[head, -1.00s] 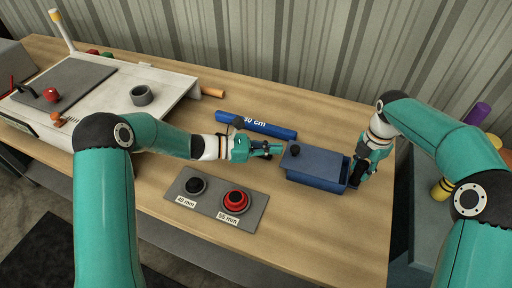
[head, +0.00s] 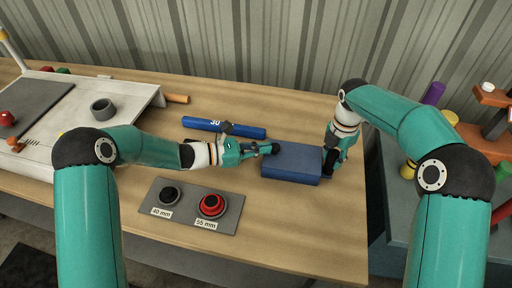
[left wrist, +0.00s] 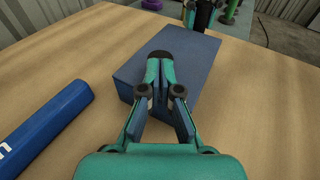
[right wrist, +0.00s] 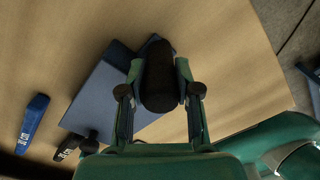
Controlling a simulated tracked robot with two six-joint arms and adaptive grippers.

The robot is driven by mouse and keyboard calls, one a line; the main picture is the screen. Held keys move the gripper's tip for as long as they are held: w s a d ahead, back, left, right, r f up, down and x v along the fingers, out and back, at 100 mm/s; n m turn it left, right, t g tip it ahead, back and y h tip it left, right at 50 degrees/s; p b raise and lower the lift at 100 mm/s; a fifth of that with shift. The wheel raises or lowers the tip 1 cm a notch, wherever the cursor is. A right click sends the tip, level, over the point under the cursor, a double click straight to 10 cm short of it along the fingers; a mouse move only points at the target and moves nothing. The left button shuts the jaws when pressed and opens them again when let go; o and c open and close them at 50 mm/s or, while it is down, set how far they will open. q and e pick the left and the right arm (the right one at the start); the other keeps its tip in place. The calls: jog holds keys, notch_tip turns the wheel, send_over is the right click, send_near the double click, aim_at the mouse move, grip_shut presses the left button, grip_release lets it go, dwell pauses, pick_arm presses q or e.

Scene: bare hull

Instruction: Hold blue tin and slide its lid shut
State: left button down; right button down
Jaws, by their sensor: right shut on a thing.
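The blue tin (head: 292,165) lies on the wooden table, and its blue lid covers its top. No opening shows at its right end in the head view. The lid's dark knob (head: 276,148) is near its left end; it also shows in the left wrist view (left wrist: 157,56). My left gripper (head: 262,149) is shut, with its tips against the knob's left side.
A blue bar (head: 240,131) marked in cm lies behind my left gripper. A grey plate (head: 190,222) with a black and a red round piece lies in front. A white bench (head: 75,130) with a grey cup (head: 103,110) stands at left.

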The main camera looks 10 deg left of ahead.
pick_arm(q)
jog(key=shift+s+d, duration=0.1)
jog(key=shift+s, duration=0.05)
pick_arm(e)
jog(key=shift+a, duration=0.35)
jog(key=shift+d, duration=0.15)
pick_arm(q)
jog(key=v, duration=1.4)
pick_arm(e)
jog(key=c, duration=0.7)
grip_release()
jog(key=shift+c, duration=0.2)
